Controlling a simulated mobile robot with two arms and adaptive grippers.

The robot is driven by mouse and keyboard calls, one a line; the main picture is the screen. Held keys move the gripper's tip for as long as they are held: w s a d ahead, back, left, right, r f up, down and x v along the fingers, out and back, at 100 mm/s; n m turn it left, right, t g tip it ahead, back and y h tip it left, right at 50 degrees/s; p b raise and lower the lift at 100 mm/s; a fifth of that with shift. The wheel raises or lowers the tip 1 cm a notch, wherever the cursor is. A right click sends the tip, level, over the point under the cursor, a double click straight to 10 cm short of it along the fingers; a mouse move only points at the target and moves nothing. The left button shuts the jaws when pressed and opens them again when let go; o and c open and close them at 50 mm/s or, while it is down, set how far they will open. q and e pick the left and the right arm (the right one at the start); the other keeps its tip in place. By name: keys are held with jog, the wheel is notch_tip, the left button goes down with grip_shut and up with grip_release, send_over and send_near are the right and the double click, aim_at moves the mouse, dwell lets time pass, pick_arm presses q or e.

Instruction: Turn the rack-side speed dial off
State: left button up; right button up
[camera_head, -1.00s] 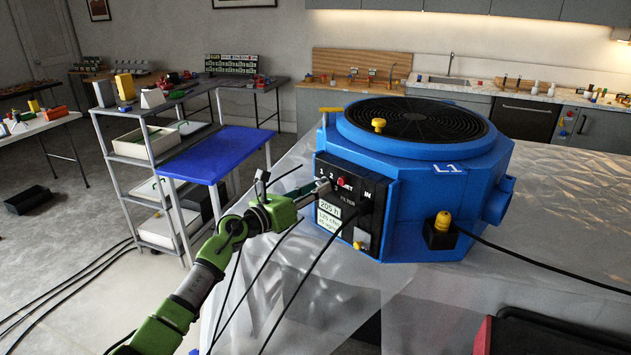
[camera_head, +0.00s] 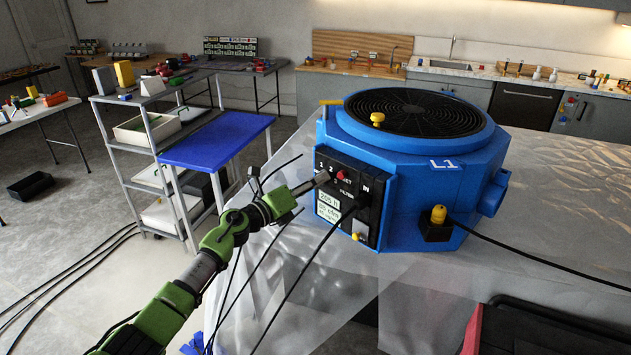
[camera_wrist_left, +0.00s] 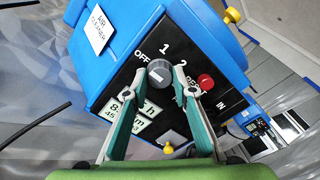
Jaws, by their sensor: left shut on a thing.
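The blue air cleaner (camera_head: 420,195) stands on a sheet-covered table in the head view, with a black control panel (camera_head: 369,213) on its left side. In the left wrist view, the grey speed dial (camera_wrist_left: 160,71) sits on the panel (camera_wrist_left: 146,55) near the marks OFF, 1 and 2. My left gripper (camera_wrist_left: 160,76) is shut on the dial, one finger on each side. I cannot clearly tell which mark the dial points to. In the head view the left gripper (camera_head: 325,178) reaches the panel's upper left and hides the dial. My right gripper is not in view.
A red button (camera_wrist_left: 205,82) is close to the right finger. A black cable (camera_head: 290,290) hangs from the panel in front of the table. A grey shelf rack (camera_head: 140,165) and a blue-topped stand (camera_head: 216,140) are at the left. A yellow knob (camera_head: 377,118) is on top.

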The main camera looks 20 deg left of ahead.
pick_arm(q)
jog(key=o, duration=1.1)
jog(key=v, duration=1.2)
